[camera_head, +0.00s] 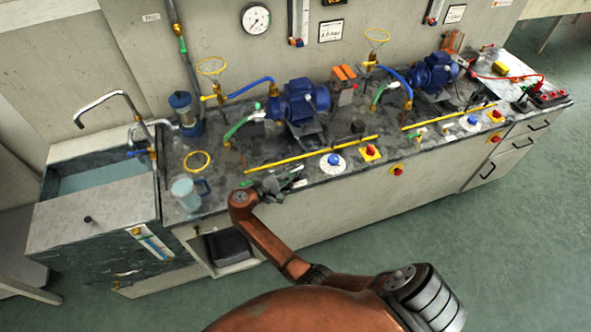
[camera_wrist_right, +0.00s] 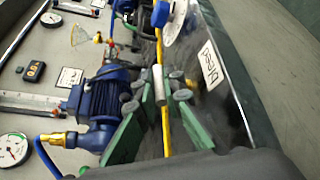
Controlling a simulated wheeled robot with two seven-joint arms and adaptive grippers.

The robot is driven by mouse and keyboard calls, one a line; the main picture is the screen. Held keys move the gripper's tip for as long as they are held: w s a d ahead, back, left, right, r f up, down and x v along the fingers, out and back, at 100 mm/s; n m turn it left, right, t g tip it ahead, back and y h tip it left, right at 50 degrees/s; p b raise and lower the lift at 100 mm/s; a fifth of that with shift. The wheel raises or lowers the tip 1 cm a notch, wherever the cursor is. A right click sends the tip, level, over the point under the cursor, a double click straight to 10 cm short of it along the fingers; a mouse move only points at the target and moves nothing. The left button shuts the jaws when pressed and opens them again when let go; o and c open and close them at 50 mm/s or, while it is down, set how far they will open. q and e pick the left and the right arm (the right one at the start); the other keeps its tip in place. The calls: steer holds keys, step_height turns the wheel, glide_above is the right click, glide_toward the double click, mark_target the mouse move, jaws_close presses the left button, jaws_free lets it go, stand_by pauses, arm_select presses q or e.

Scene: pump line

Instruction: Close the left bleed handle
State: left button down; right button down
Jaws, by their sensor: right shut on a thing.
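The left blue pump (camera_head: 298,100) stands on the counter, with a green curved part (camera_head: 235,128) and a blue curved part (camera_head: 250,88) on its left side. Which part is the left bleed handle I cannot tell. My right gripper (camera_head: 282,182) is over the counter's front edge, in front of this pump and apart from both curved parts. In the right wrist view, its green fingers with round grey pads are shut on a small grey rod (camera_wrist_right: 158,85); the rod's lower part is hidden. My left gripper is out of view.
A yellow bar (camera_head: 310,154) runs along the counter behind my right gripper. A blue dial (camera_head: 333,160) and a red button (camera_head: 370,152) are to its right. A clear jug (camera_head: 184,194) and a yellow ring (camera_head: 196,162) are to its left.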

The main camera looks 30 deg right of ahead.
stand_by(0.3)
steer(key=c, duration=2.3)
jaws_free()
steer(key=shift+v, duration=3.75)
steer(key=shift+o, duration=0.6)
